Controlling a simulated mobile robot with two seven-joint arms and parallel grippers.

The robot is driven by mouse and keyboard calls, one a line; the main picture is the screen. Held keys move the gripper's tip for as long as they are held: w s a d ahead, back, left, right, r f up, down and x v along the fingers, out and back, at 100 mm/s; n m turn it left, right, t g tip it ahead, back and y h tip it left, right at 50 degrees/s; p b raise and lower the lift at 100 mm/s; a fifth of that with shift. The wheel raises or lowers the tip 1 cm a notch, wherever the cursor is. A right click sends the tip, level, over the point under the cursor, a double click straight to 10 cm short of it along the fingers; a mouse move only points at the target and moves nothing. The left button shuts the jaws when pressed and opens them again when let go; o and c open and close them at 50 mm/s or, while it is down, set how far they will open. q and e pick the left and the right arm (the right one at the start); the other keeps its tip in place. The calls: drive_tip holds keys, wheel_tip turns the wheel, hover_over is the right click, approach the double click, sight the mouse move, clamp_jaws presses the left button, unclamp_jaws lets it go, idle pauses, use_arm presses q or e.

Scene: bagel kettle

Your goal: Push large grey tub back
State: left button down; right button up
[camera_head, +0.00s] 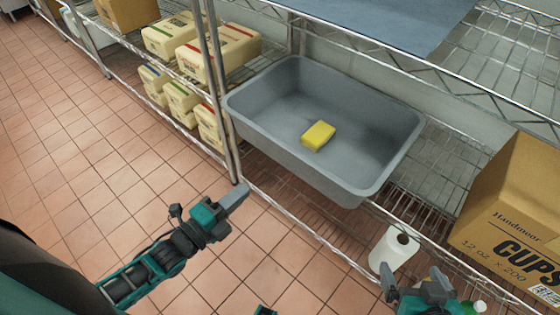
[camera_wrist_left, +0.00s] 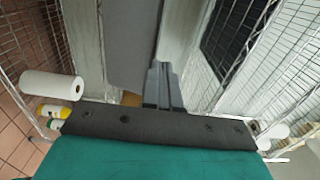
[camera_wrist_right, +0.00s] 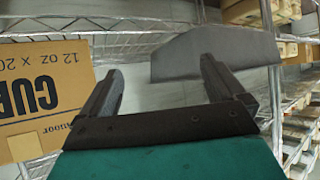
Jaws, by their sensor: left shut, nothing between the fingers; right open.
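The large grey tub (camera_head: 290,158) is an open rectangular basin on the wire rack in the head view. Its near side appears to stick out over the rack's front edge. A yellow block (camera_head: 318,135) lies inside it. My left gripper (camera_head: 241,195) is shut and empty, in front of the tub's near left side and apart from it in the head view. Its closed fingers also show in the left wrist view (camera_wrist_left: 160,85). My right gripper (camera_head: 420,282) is open and empty, low in front of the rack, right of the tub.
A cardboard cups box (camera_head: 515,225) stands right of the tub. A white paper roll (camera_head: 393,250) is below, near my right gripper. A metal post (camera_head: 222,110) rises at the tub's left, with several wrapped packs (camera_head: 215,55) beyond. An upper shelf (camera_head: 390,25) hangs above.

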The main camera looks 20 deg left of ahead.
use_arm(q)
drive_tip(key=b+x, duration=0.1)
drive_tip(key=x, duration=1.2)
drive_tip(key=shift+w+d+b, duration=0.25)
drive_tip(key=shift+w+b, duration=0.1)
use_arm(e)
drive_tip(key=shift+w+a+f, duration=0.15)
drive_tip(key=shift+w+a, duration=0.15)
drive_tip(key=shift+a, duration=0.15)
use_arm(q)
drive_tip(key=b+x, duration=0.4)
drive_tip(key=x, duration=0.7)
drive_tip(key=shift+w, duration=0.2)
use_arm(e)
drive_tip(key=f, duration=0.1)
drive_tip(key=w+f, duration=0.1)
drive_tip(key=f, duration=0.2)
drive_tip(key=shift+w+d, duration=0.3)
drive_tip(key=shift+d, duration=0.1)
use_arm(q)
drive_tip(key=shift+f, duration=0.1)
